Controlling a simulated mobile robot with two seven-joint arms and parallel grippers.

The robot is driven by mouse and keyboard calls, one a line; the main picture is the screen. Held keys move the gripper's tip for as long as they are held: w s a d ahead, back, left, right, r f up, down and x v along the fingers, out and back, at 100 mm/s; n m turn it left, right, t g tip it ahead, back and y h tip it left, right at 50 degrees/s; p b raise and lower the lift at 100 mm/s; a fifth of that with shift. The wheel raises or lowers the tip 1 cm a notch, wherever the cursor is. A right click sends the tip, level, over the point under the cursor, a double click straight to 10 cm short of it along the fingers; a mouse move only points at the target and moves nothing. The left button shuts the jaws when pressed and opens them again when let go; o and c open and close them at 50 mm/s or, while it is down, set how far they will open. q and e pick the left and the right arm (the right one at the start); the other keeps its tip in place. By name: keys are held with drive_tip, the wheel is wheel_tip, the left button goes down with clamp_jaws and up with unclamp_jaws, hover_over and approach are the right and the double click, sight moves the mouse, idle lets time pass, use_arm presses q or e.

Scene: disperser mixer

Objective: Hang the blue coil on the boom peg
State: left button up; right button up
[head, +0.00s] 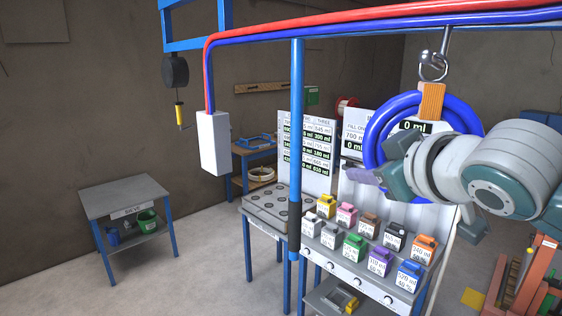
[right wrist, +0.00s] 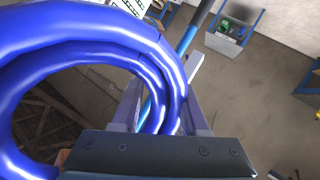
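The blue coil (head: 372,127) is a ring of thick blue hose with an orange strap (head: 432,101) at its top. It is held up in the air at the right of the head view. My right gripper (head: 375,176) is at the coil's lower part. In the right wrist view, strands of the coil (right wrist: 85,45) pass between the two fingers (right wrist: 158,110), which close around them. A metal hook-shaped peg (head: 434,66) hangs from the boom (head: 390,24), just above the strap. I cannot tell whether strap and peg touch. My left gripper is out of view.
Red and blue hoses run along the boom to a white box (head: 213,143). A blue post (head: 296,140) stands left of the coil. Below is a bench with several coloured containers (head: 354,247). A small grey table (head: 124,197) stands at left, with free floor around it.

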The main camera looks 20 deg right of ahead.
drive_tip(key=o, duration=0.4)
drive_tip(key=b+v, duration=0.4)
drive_tip(key=v, duration=0.6)
drive_tip(key=s+a+f+g+y, duration=0.1)
drive_tip(key=s+a+f+g, duration=0.2)
drive_tip(key=s+f, duration=0.3)
drive_tip(key=s+a+f+m+g, duration=0.1)
drive_tip(key=s+a+f+g, duration=0.2)
drive_tip(key=s+f, duration=0.3)
drive_tip(key=s+a+f+g+y, duration=0.1)
drive_tip(key=s+a+f+g, duration=0.1)
drive_tip(key=s+f+g, duration=0.2)
drive_tip(key=s+f, duration=0.3)
drive_tip(key=f, duration=0.2)
drive_tip(key=shift+a+y, duration=0.3)
drive_tip(key=shift+a, duration=0.1)
